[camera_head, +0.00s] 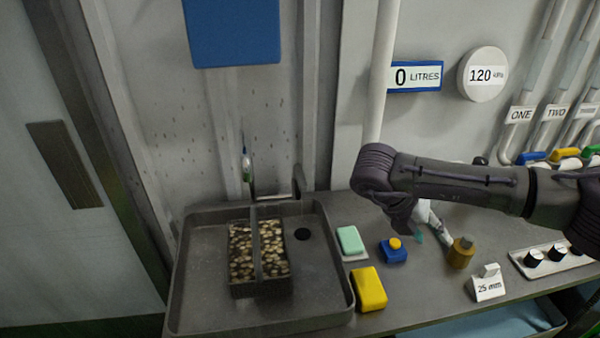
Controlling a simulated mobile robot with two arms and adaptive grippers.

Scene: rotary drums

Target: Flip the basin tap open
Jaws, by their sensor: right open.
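The grey basin (190,290) is set in the counter at the lower left. The basin tap (298,182) is a small dark fitting at the basin's back edge, with a thin grey spout running left from it. Its exact lever position is too small to tell. My right arm comes in from the right, and my right gripper (402,218) points down above the counter, right of the basin and tap and apart from them. It is open; its fingers are partly hidden by the wrist and seem empty. My left gripper is not in view.
A tray of pebbles (260,289) stands in the basin. On the counter are a green soap block (350,240), a yellow block (369,289), a blue item with yellow knob (393,250), a brown bottle (461,253) and a 25 mm sign (488,285). Coloured-handle pipes line the right wall.

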